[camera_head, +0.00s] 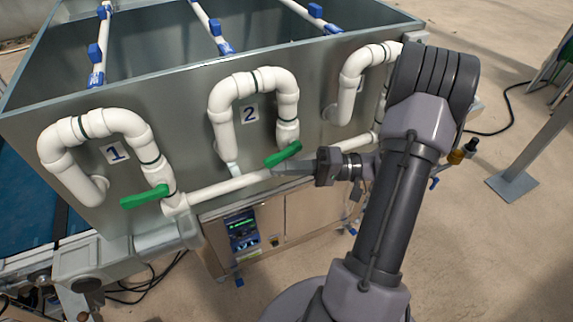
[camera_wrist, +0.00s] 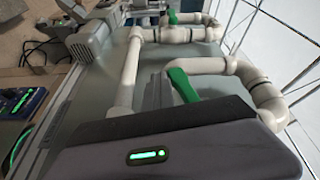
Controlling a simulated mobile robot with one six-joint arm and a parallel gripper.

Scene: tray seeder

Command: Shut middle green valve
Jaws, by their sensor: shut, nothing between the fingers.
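The middle green valve handle (camera_head: 283,155) sits on the white pipe under the label 2 and points sideways to the lower left, across the upright pipe. It also shows in the wrist view (camera_wrist: 184,84), just beyond my gripper body. My gripper (camera_head: 277,168) is shut and empty, with its fingers pointing left just below the handle. In the wrist view the fingers (camera_wrist: 155,92) show left of the handle. I cannot tell whether they touch it.
Another green handle (camera_head: 145,197) sits on the pipe by label 1 and points left. A horizontal white pipe (camera_head: 228,186) runs below the handles along the metal tank (camera_head: 188,120). My arm hides part of the third pipe loop (camera_head: 352,82). A control cabinet (camera_head: 291,215) stands below.

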